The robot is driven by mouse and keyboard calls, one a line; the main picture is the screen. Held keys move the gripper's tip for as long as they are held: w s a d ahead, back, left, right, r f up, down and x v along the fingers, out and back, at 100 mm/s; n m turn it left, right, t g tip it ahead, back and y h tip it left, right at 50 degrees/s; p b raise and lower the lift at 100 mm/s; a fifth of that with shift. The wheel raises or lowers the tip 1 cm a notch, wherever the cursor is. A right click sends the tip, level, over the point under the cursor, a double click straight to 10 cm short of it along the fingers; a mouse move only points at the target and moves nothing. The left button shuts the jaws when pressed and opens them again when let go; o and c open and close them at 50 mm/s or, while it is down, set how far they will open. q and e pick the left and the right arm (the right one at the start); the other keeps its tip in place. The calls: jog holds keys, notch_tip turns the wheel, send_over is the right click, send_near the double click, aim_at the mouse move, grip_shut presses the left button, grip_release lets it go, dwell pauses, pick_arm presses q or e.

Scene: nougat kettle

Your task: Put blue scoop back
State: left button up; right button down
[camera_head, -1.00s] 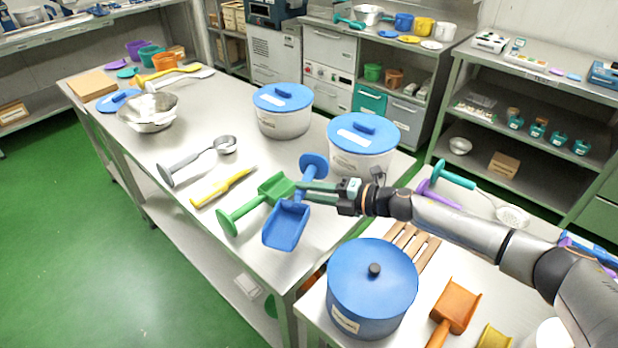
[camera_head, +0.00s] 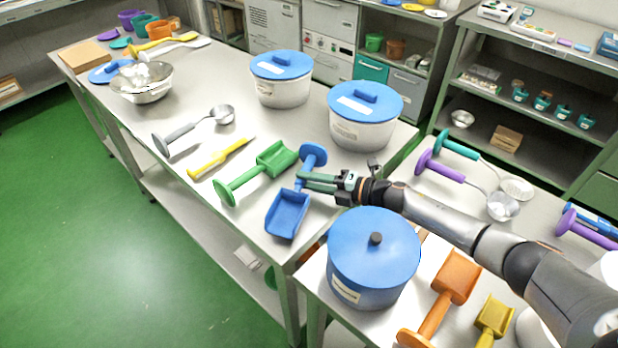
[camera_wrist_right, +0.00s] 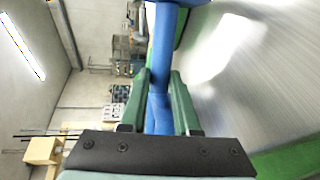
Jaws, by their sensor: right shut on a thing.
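The blue scoop (camera_head: 288,215) is over the near right end of the long steel table, its pan toward the front edge and its round grip end toward the back. My right gripper (camera_head: 304,181) is shut on its handle. In the right wrist view the blue handle (camera_wrist_right: 160,60) runs between the two green fingers (camera_wrist_right: 159,105). I cannot tell whether the scoop touches the table. A green scoop (camera_head: 262,170) lies just left of it. My left gripper is not in view.
Two white tubs with blue lids (camera_head: 365,120) stand behind the scoop. A yellow-handled tool (camera_head: 220,158) and a grey ladle (camera_head: 190,132) lie to the left. A blue lidded pot (camera_head: 350,285), an orange scoop (camera_head: 445,295) and a yellow scoop (camera_head: 492,320) are on the nearer table.

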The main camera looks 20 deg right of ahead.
jog(key=shift+f+b, duration=0.55)
jog(key=shift+f, duration=0.15)
dwell(0.4)
jog(key=c, duration=0.6)
grip_release()
jog(key=shift+o, duration=0.2)
jog(key=b+v, duration=0.1)
jog(key=v, duration=1.1)
jog(key=shift+s+d+r, duration=0.15)
jog(key=shift+d, duration=0.05)
